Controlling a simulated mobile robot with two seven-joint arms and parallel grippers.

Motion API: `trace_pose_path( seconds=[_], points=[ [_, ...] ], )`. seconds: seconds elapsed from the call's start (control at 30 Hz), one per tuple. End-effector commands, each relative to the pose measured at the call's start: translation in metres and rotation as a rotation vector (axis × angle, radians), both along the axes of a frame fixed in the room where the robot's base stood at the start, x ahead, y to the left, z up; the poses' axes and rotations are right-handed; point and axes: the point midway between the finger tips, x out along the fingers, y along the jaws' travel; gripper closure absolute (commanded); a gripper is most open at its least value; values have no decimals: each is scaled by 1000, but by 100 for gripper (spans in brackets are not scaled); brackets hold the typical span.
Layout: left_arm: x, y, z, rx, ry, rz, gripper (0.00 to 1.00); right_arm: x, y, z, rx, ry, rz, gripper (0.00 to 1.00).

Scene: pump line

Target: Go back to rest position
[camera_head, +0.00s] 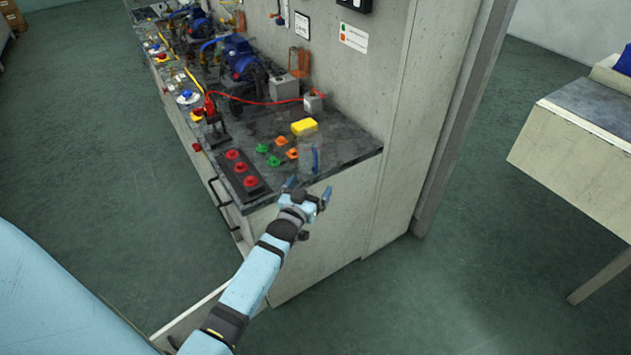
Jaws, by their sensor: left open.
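My left gripper (308,190) is at the front right corner of the pump-line bench (335,158), at the end of a light blue arm. Its two dark blue fingertips are spread apart, with nothing seen between them. In the picture it overlaps the bench's front edge; I cannot tell whether it touches. My right gripper is not in view.
Near the gripper are a panel with red knobs (241,174), green and orange pieces, a yellow block (304,127) and a see-through item with a blue strip (315,158). Blue pumps (240,62) stand farther back. Another table (575,135) is right. Floor between is clear.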

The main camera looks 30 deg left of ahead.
Motion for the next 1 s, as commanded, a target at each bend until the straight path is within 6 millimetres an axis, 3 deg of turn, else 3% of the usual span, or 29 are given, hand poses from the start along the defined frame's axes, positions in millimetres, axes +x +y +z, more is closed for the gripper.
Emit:
trace_pose_path(
  seconds=[0.23, 0.37, 0.47, 0.7, 0.8, 0.9, 1.0],
  points=[
    [-2, -1, 0, 1, 3, -2, 0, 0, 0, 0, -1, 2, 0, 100],
    [-24, -13, -2, 15, 56, -33, 0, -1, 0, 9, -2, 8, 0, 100],
    [-67, -38, -7, 33, 150, -93, 0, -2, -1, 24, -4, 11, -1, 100],
    [-206, -120, -13, 41, 431, -296, 0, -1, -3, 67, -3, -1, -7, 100],
    [-249, -145, -9, 32, 510, -360, 0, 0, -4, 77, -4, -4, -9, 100],
    [-277, -160, -7, 24, 561, -402, 0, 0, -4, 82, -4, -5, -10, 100],
    [-289, -167, -6, 19, 583, -421, 0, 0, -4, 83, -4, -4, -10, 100]
  ],
)
